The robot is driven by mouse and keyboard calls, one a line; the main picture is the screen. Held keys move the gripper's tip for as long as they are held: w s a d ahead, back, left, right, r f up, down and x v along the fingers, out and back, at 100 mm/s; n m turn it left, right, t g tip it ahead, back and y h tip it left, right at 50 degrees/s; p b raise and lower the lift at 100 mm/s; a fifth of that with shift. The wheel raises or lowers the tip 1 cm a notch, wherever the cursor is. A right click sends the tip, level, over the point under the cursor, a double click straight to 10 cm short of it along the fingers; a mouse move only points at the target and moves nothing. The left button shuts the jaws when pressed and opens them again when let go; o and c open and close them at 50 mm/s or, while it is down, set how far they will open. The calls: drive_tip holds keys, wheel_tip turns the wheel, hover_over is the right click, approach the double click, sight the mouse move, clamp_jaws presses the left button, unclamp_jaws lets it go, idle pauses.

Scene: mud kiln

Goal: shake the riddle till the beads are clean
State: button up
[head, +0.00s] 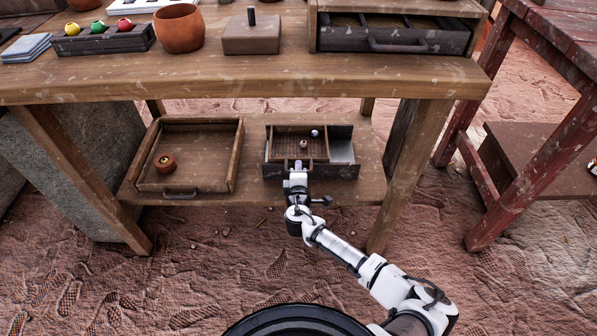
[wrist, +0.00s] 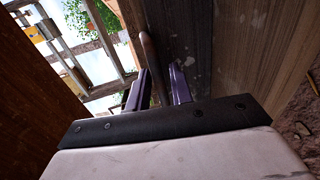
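The riddle (head: 325,146) is a small wooden frame with a mesh floor, sitting in the left part of a dark tray (head: 346,171) on the lower shelf. A reddish bead (head: 304,144) and a pale bluish bead (head: 314,133) show in it. My gripper (head: 299,170) is at the front of the riddle and hides part of that side. In the wrist view, a curved metal handle (wrist: 148,55) passes between the two purple fingers of my gripper (wrist: 160,82). The fingers stand apart, with a gap showing beside the right finger.
A wooden drawer (head: 235,160) with a round brown piece (head: 165,163) stands left on the lower shelf (head: 255,185). The tabletop (head: 250,75) overhangs it, carrying a clay pot (head: 180,28), a block (head: 251,34) and a mesh drawer (head: 412,40). Table legs flank the shelf.

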sight(325, 165)
clamp_jaws()
drive_tip(key=d+b, duration=0.1)
drive_tip(key=d, duration=0.7)
drive_tip(key=shift+d, duration=0.25)
drive_tip(key=shift+o, duration=0.2)
unclamp_jaws()
drive_tip(key=shift+d, duration=0.1)
drive_tip(key=shift+o, duration=0.6)
drive_tip(key=shift+s, duration=0.15)
